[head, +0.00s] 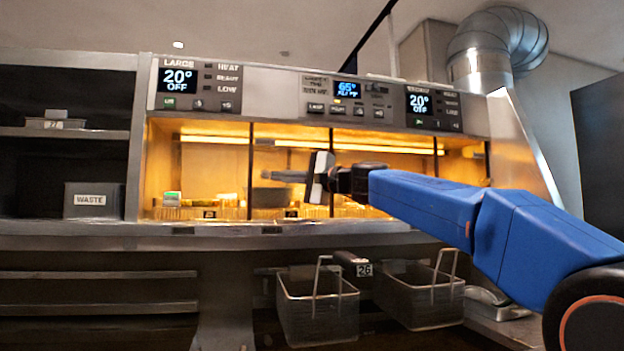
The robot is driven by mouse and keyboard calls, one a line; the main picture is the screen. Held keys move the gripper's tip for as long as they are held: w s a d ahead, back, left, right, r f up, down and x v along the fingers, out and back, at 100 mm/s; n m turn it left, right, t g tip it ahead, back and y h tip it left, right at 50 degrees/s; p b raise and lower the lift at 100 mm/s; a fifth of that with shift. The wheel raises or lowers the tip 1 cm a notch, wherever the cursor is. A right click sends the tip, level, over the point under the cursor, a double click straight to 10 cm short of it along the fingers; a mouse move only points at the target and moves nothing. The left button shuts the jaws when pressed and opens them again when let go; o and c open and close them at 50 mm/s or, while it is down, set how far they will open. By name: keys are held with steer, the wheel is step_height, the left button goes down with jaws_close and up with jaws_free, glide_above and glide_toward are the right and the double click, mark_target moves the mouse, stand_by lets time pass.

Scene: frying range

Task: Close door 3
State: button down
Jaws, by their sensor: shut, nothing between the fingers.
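My blue arm reaches in from the right, and my gripper (280,176) points left in front of the lit heated cabinet (262,128). Its thin dark fingers are together with nothing seen between them. Behind them is a dark pan-like shape, partly hidden. The cabinet front shows several glowing bays split by dark uprights (250,170). I cannot make out a door marked 3; the small labels on the lower ledge are too small to read. The right bays are partly hidden by my arm.
Two wire fry baskets (318,310) (425,300) hang below the steel counter (300,241), near a tag reading 26. A WASTE bin (93,200) stands on the left shelf. Control panels with displays (178,81) run above the bays. A large duct (497,45) rises at upper right.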

steer(key=s+a, duration=0.4)
steer(key=a, duration=0.9)
steer(key=s+a, duration=0.4)
steer(key=a, duration=1)
steer(key=shift+s, duration=0.3)
steer(key=shift+r, duration=0.1)
steer(key=shift+d, duration=0.1)
